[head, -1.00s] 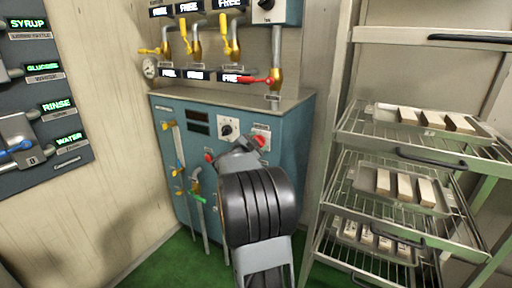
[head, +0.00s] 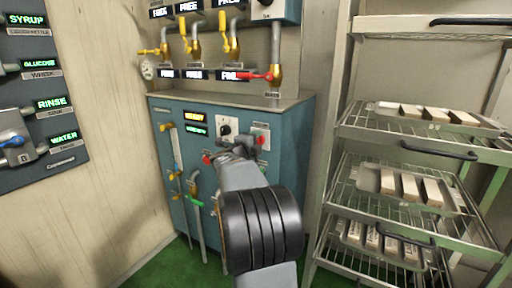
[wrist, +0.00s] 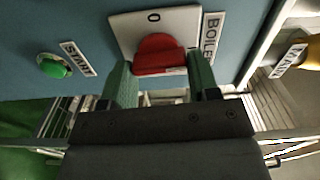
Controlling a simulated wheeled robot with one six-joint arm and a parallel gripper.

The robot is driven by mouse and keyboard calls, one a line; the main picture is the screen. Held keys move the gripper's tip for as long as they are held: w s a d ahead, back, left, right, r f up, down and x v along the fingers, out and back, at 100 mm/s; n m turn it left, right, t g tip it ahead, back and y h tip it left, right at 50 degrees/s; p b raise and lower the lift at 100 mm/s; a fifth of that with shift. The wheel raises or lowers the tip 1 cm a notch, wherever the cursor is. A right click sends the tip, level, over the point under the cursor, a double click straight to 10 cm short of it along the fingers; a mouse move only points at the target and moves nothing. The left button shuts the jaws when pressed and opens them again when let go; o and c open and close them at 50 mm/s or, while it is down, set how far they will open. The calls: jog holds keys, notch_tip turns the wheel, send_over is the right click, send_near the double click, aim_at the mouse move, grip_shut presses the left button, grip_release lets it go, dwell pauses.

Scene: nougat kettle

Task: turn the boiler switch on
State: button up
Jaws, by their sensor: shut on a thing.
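The boiler switch (wrist: 160,52) is a red knob on a pale plate (wrist: 126,28) in the wrist view. The plate is marked "0", and a partly cut-off label beside it (wrist: 210,38) begins "BOILE". My gripper (wrist: 162,80) has its two green fingers on either side of the red knob and is shut on it. In the head view my gripper (head: 240,150) is at the front of the blue boiler cabinet (head: 285,160); my wrist hides part of the panel. Two small displays (head: 195,123) on the cabinet are lit, orange above green.
A green start button (wrist: 54,66) is left of the switch in the wrist view. Pipes with yellow valves (head: 190,50) and a red-handled valve (head: 258,76) are above the cabinet. A wire rack (head: 400,150) with trays stands close on the right.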

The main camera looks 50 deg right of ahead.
jog(key=shift+m, duration=0.5)
jog(key=o, duration=0.9)
jog(key=p+v, duration=0.2)
jog(key=v, duration=1.2)
